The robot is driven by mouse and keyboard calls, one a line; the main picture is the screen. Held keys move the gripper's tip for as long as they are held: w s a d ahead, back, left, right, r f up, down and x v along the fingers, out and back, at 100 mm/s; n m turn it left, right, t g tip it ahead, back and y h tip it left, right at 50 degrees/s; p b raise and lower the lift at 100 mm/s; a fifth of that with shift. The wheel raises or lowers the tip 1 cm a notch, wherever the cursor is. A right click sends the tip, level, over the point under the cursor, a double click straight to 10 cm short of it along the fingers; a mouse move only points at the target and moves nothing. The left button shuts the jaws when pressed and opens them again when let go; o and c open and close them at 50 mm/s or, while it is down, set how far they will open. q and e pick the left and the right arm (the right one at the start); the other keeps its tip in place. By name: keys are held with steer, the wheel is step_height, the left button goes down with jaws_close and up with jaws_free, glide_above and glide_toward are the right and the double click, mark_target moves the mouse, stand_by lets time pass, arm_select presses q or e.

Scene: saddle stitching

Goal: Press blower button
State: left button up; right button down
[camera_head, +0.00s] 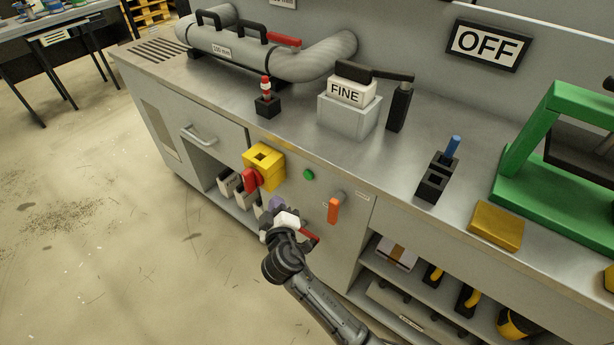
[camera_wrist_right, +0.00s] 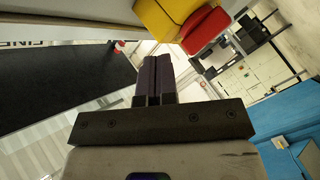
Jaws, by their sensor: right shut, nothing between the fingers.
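A small round green button (camera_head: 308,174) sits on the grey cabinet's front panel, right of a yellow box (camera_head: 265,160) with a red knob (camera_head: 251,179). An orange lever (camera_head: 333,210) is farther right on the same panel. My right gripper (camera_head: 276,203) is shut and empty, in front of the cabinet, below and left of the green button and apart from it in the picture. In the right wrist view its purple fingers (camera_wrist_right: 154,76) are together, with the yellow box (camera_wrist_right: 163,17) and red knob (camera_wrist_right: 206,30) above right. The green button is not visible there. My left gripper is not in view.
The worktop holds a FINE block (camera_head: 352,94), a grey duct (camera_head: 265,50), a red-and-white piece in a black holder (camera_head: 267,103) and a green frame (camera_head: 540,170). An OFF sign (camera_head: 487,43) hangs behind. Open floor lies left of the cabinet.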

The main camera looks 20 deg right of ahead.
mark_target(308, 176)
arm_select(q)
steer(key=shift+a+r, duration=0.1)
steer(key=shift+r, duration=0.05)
arm_select(e)
steer(key=w+d, duration=0.4)
steer(key=d, duration=0.3)
steer(key=shift+d, duration=0.3)
stand_by(0.9)
stand_by(0.8)
steer(key=shift+d, duration=0.25)
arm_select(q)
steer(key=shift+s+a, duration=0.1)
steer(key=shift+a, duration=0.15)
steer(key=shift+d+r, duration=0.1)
arm_select(e)
steer(key=shift+w+d+f, duration=0.1)
steer(key=shift+d+f, duration=0.05)
steer(key=shift+f, duration=0.05)
stand_by(0.4)
